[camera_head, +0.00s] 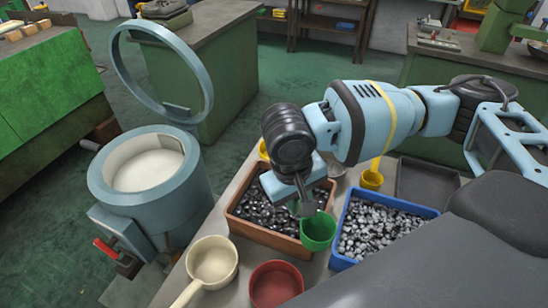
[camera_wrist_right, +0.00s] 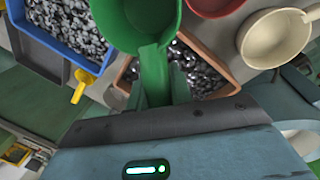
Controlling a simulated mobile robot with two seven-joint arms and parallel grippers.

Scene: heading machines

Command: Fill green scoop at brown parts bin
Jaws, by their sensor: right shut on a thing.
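The green scoop (camera_head: 318,230) is in my right gripper (camera_head: 302,204), which is shut on its handle. The scoop is over the right front part of the brown parts bin (camera_head: 262,235), near the edge facing the blue bin. The brown bin holds many small dark metal parts. In the head view the visible inside of the scoop is green, with no parts showing. In the right wrist view the scoop (camera_wrist_right: 150,22) fills the top middle, and the brown bin (camera_wrist_right: 207,47) shows behind it. My left gripper is not in view.
A blue bin (camera_head: 345,262) of lighter metal parts stands to the right. A cream scoop (camera_head: 212,262) and a red scoop (camera_head: 276,284) lie in front. A yellow scoop (camera_head: 372,179) is behind. A light-blue drum (camera_head: 190,190) with an open lid stands left.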

